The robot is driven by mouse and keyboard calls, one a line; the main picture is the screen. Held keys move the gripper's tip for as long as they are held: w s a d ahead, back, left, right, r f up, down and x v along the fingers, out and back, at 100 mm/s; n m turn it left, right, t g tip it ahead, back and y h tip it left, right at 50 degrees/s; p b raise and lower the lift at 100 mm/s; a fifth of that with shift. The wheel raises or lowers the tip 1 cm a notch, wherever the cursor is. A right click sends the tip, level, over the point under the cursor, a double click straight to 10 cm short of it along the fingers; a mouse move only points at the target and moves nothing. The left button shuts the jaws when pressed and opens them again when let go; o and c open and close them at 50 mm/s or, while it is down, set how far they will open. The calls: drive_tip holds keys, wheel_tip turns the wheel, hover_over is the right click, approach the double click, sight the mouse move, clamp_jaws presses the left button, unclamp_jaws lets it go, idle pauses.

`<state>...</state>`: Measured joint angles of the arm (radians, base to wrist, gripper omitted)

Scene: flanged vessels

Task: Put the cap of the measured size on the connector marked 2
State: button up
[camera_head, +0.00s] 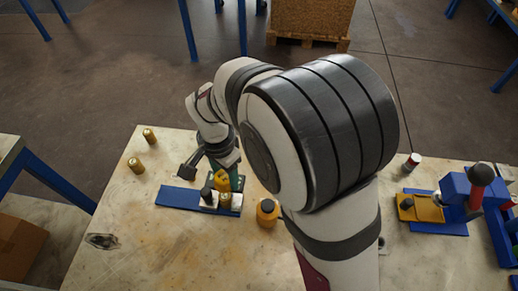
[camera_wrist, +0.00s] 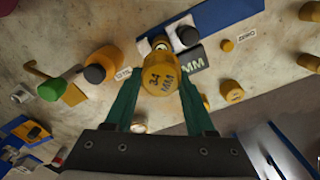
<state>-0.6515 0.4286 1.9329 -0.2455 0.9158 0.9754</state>
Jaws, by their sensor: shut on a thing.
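My gripper (camera_wrist: 160,100) has green fingers and is shut on a yellow cap (camera_wrist: 161,74) marked 34 MM. In the head view the gripper (camera_head: 226,182) is over the right part of a blue plate (camera_head: 176,197). The plate carries pale blocks with a dark cap (camera_head: 206,195) and a brass-coloured piece (camera_head: 225,199). In the wrist view a pale block with a brass connector (camera_wrist: 160,43) shows just beyond the held cap, beside a dark round cap (camera_wrist: 187,36) and a dark piece lettered MM (camera_wrist: 194,60). I cannot tell contact between cap and connector. No connector number 2 is clearly readable.
Two brass caps (camera_head: 149,135) (camera_head: 136,165) stand at the table's far left. A yellow vessel with a black top (camera_head: 267,211) is right of the plate. A blue fixture with a yellow block (camera_head: 424,208) stands at right. The table's left front is mostly clear.

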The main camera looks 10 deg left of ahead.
sight(226, 195)
drive_tip(key=shift+s+a, duration=0.35)
drive_tip(key=shift+s, duration=0.15)
drive_tip(key=shift+f, duration=2.3)
drive_tip(key=shift+f, duration=0.55)
drive_tip(key=shift+f, duration=0.35)
drive_tip(key=shift+f, duration=0.1)
